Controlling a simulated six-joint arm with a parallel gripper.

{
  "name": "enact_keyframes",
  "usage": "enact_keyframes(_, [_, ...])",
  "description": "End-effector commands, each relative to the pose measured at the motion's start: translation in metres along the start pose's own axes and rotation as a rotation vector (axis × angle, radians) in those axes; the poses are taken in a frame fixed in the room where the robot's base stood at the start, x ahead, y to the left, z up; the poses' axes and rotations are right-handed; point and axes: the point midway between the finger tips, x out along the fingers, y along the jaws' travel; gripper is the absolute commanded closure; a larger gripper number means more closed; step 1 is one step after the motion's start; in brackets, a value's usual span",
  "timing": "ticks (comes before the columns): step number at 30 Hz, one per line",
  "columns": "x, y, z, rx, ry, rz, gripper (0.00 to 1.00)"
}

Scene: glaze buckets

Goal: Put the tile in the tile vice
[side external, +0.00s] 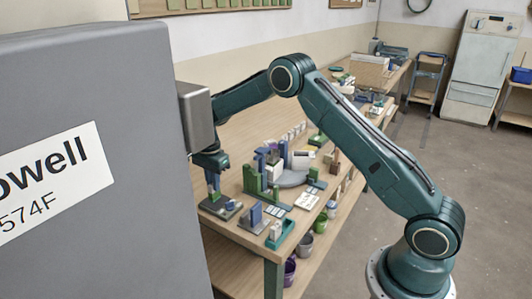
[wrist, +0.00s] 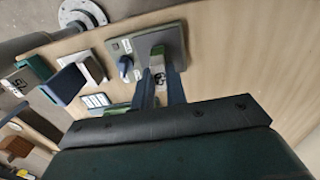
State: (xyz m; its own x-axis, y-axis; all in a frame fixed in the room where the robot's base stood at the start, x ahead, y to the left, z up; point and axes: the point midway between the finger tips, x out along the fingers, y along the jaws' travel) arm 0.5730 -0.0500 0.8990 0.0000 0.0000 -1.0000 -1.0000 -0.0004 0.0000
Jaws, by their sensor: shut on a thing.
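My gripper (side external: 213,184) points down over a dark flat base (side external: 217,211) at the near end of the bench. In the wrist view my gripper (wrist: 161,76) has its two blue fingers closed on a small piece with a pale marked face, which looks like the tile (wrist: 157,75). Past the fingertips, a grey plate (wrist: 177,40) carries a dark green upright part and a blue knob (wrist: 125,67); this looks like the tile vice. The fingers hide much of the contact, so I cannot tell whether the tile is seated in it or just above.
A blue upright slab (side external: 255,214) on a pale base and a teal tray (side external: 288,229) stand to the right. Green and blue blocks (side external: 252,181) stand farther along. A large grey cabinet (side external: 90,160) blocks the left foreground. Bare wood (wrist: 235,60) lies right of the plate in the wrist view.

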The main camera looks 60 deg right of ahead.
Motion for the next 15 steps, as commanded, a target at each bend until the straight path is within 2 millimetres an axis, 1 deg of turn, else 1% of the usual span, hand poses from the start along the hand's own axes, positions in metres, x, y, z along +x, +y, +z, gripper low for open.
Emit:
enact_keyframes(14, [0.0052, 0.0001, 0.0000, 0.000, 0.000, 0.000, 1.00])
enact_keyframes(15, [0.0051, 0.0001, 0.0000, 0.000, 0.000, 0.000, 0.80])
